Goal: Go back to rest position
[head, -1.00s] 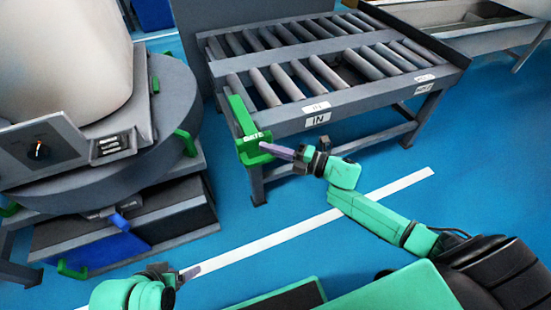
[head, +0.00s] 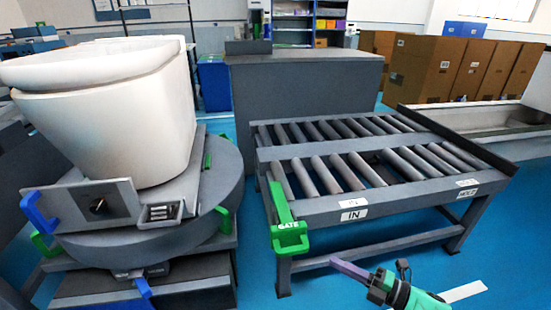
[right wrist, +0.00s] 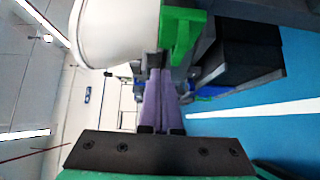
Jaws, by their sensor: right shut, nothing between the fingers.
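My right gripper (head: 352,272) shows at the lower right of the head view, in front of the roller table. Its purple fingers are shut with nothing between them. They also show shut in the right wrist view (right wrist: 160,100). The green GATE handle (head: 289,237) is at the front left corner of the roller table, to the left of the fingertips and apart from them. My left gripper is not in the head view now.
The roller table (head: 400,203) stands at the centre right. A white toilet (head: 110,110) sits on a grey round turntable (head: 190,215) at the left. Brown boxes (head: 430,65) stand at the back right. Blue floor is clear in front of the roller table.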

